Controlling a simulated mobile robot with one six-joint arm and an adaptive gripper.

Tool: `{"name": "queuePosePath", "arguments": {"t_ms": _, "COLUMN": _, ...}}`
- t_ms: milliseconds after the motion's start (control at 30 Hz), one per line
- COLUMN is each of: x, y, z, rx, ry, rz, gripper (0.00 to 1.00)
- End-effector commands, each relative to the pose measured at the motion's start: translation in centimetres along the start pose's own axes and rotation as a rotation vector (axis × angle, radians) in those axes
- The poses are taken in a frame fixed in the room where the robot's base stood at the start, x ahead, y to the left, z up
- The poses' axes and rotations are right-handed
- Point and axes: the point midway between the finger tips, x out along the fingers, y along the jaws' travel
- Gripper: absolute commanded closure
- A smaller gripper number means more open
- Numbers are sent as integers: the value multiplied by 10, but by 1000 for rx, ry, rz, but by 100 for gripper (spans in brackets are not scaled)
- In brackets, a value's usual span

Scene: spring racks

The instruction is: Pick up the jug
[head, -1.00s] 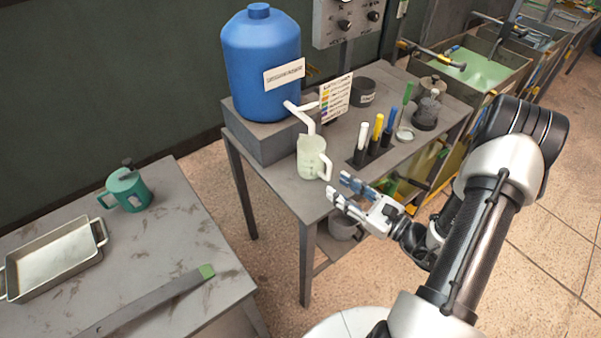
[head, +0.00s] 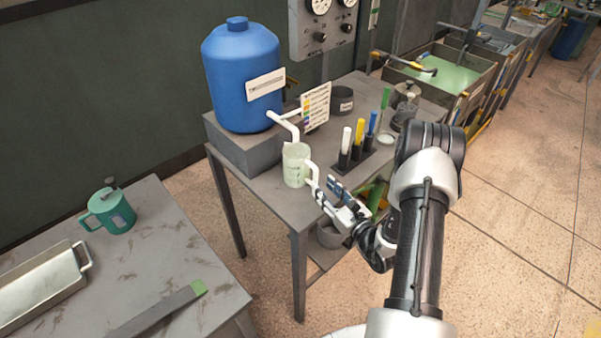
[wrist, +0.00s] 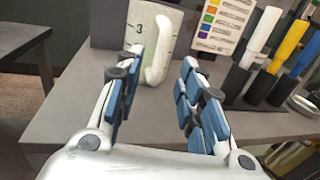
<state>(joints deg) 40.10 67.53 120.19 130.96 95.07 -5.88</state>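The jug (head: 296,168) is a pale, translucent measuring jug with a handle on its right. It stands upright on the grey side table (head: 268,190), under the spout of the blue drum. In the wrist view the jug (wrist: 140,25) is at the top, cut off by the frame, with its white handle (wrist: 162,55) towards me. My gripper (head: 324,184) is just right of the jug, at the handle side. In the wrist view my gripper (wrist: 162,64) is open, and the handle shows between its two fingers. I cannot tell whether the fingertips reach the handle.
The blue drum (head: 240,75) sits on a grey block (head: 243,146) behind the jug. A colour chart (head: 315,105) and a rack of coloured tubes (head: 364,152) stand to the right. A nearer bench at left holds a green mug (head: 110,212), a metal tray (head: 40,285) and a green-ended bar (head: 160,312).

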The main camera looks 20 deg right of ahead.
Motion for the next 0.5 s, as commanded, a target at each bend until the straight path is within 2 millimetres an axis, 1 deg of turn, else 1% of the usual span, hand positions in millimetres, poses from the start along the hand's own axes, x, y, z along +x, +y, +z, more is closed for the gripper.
{"name": "queuePosePath", "arguments": {"t_ms": 167, "x": 12, "y": 1, "z": 1, "rx": -1, "ry": -2, "rz": 2, "gripper": 64}}
{"name": "queuePosePath", "arguments": {"t_ms": 400, "x": 47, "y": 2, "z": 3, "rx": -1, "ry": -1, "rz": 3, "gripper": 64}}
{"name": "queuePosePath", "arguments": {"t_ms": 500, "x": 55, "y": 1, "z": 4, "rx": 0, "ry": -1, "rz": 1, "gripper": 64}}
